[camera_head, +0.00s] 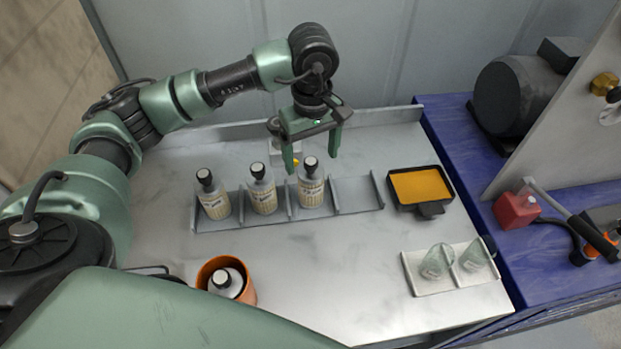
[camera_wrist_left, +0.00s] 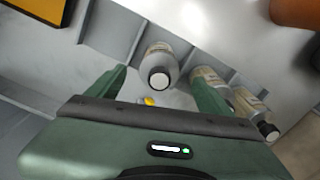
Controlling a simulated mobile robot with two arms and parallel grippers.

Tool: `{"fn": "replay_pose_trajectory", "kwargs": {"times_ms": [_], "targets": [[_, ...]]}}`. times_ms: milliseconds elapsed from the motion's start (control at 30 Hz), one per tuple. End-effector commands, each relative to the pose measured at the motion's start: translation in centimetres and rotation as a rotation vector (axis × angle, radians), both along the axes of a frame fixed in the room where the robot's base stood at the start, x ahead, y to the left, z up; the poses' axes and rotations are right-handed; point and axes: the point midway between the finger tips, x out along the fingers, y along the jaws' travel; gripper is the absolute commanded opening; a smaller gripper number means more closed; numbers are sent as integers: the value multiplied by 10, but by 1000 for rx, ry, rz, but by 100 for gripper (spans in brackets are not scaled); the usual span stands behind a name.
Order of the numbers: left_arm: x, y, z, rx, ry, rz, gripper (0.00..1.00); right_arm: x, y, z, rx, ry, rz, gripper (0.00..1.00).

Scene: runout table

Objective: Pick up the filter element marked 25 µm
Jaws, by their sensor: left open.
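Three pale grey cylinders with dark caps and printed cream labels stand in a grey divided rack (camera_head: 358,192): left (camera_head: 214,196), middle (camera_head: 262,191) and right (camera_head: 311,185). The print is too small to read, so I cannot tell which is marked 25 µm. The rack's rightmost compartment is empty. A similar capped cylinder (camera_head: 226,282) sits in an orange cup at the front. My left gripper (camera_head: 312,161) points down, open and empty, its fingers around or just behind the right cylinder's cap. In the left wrist view this cylinder (camera_wrist_left: 159,66) shows between the fingertips (camera_wrist_left: 160,80). My right gripper is out of view.
A black tray with an orange surface (camera_head: 420,186) lies right of the rack. A white tray (camera_head: 420,286) holds two clear glasses at front right. A small yellow-topped item (camera_head: 296,162) is behind the rack. The table front centre (camera_head: 330,270) is clear.

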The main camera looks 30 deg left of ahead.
Motion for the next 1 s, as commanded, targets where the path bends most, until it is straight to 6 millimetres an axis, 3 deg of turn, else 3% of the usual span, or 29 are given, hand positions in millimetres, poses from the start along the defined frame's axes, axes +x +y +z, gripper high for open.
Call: {"fn": "replay_pose_trajectory", "kwargs": {"times_ms": [100, 233, 533, 800, 833, 1000], "targets": [[-1, 3, -15, 2, 7, 3, 81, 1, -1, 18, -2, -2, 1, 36], [0, 2, -33, -1, 4, 1, 81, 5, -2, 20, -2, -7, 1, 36], [1, 2, -39, -2, 1, 1, 81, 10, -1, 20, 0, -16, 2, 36], [1, 2, -39, -2, 1, 1, 6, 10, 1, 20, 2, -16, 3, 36], [1, 2, -39, -2, 1, 1, 0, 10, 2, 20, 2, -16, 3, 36], [1, 2, -39, -2, 0, 2, 0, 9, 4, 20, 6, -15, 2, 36]]}}
